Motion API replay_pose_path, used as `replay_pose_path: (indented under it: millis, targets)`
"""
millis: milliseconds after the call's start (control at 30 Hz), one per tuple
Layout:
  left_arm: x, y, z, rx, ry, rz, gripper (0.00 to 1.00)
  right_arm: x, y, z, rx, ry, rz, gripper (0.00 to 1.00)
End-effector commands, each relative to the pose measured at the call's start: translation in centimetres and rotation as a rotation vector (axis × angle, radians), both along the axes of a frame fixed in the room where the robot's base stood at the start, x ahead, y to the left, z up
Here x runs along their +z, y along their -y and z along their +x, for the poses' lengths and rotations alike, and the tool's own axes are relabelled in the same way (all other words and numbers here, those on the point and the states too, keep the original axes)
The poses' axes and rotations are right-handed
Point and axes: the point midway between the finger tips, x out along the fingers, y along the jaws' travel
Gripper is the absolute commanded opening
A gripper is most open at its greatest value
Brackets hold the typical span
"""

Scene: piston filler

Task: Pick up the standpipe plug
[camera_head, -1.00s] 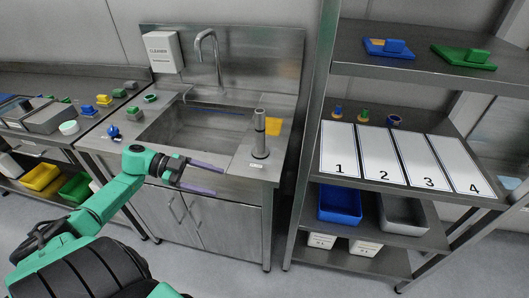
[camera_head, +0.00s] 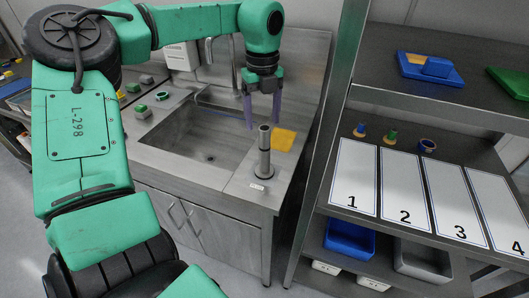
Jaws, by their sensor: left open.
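The standpipe plug (camera_head: 264,152), a grey upright cylinder on a wider round base, stands on the steel counter at the right of the sink basin. My left gripper (camera_head: 262,124) is open and points down, with its two purple fingers apart at the top of the standpipe. Nothing shows between the fingers. Whether they lie around the pipe's top or just above or behind it, I cannot tell. My right gripper is not in view.
The sink basin (camera_head: 207,143) lies left of the pipe. A yellow sheet (camera_head: 284,139) is behind it. A shelf rack (camera_head: 330,150) stands close on the right, with numbered panels (camera_head: 356,180) and a blue bin (camera_head: 349,240). My left arm hides much of the left counter.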

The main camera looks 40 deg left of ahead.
Motion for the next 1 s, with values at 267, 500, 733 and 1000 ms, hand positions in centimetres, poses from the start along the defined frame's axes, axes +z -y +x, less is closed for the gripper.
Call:
replay_pose_path:
  millis: [267, 500, 733, 1000]
  targets:
    - [-4.0, 0.2, -0.1, 0.000, -0.006, -0.003, 0.74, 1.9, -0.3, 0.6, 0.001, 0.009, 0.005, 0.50]
    - [-7.0, 0.2, 0.0, 0.001, 0.001, 0.000, 0.74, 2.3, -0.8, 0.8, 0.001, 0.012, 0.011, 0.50]
    - [-7.0, 0.2, 0.1, 0.001, 0.001, 0.000, 0.35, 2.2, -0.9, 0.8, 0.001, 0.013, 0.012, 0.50]
    - [-6.9, 0.2, 0.1, 0.001, 0.001, 0.000, 0.00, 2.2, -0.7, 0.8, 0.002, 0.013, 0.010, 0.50]
